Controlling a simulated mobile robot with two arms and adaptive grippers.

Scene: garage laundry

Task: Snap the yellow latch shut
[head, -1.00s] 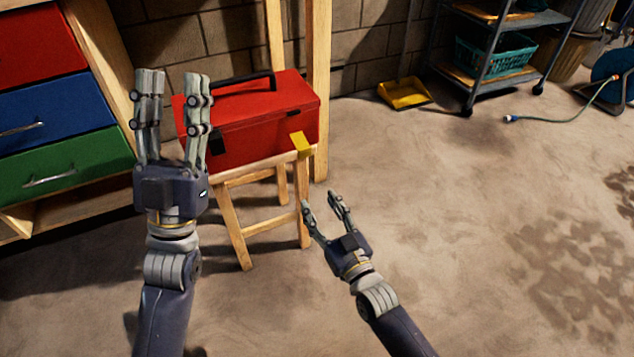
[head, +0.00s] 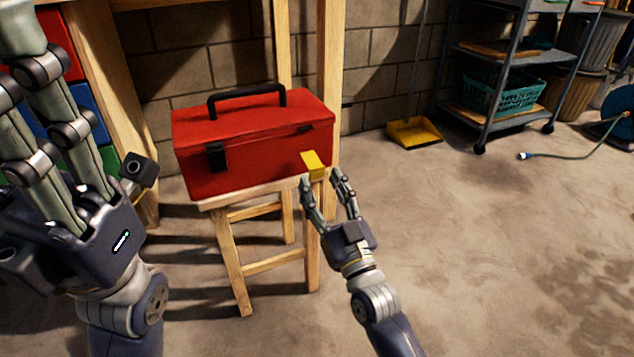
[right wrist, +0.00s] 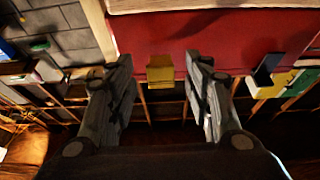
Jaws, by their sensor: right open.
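The yellow latch (head: 312,163) sticks out from the front of the red toolbox (head: 240,160), near its right end. The toolbox lid is down and its black handle stands up on top. My right gripper (head: 322,176) is open, just in front of and below the latch. In the right wrist view the latch (right wrist: 160,72) lies ahead, between the two spread fingers (right wrist: 160,75), with the red toolbox face (right wrist: 215,35) behind it. No finger clearly touches the latch. My left gripper (head: 35,70) is large at the left edge, with fingers spread and nothing between them.
The toolbox stands on a wooden stool (head: 262,265) against a wooden post and block wall. A black latch (head: 216,156) is on the toolbox's left front. A yellow dustpan (head: 415,132) and a wheeled cart (head: 515,60) stand back right.

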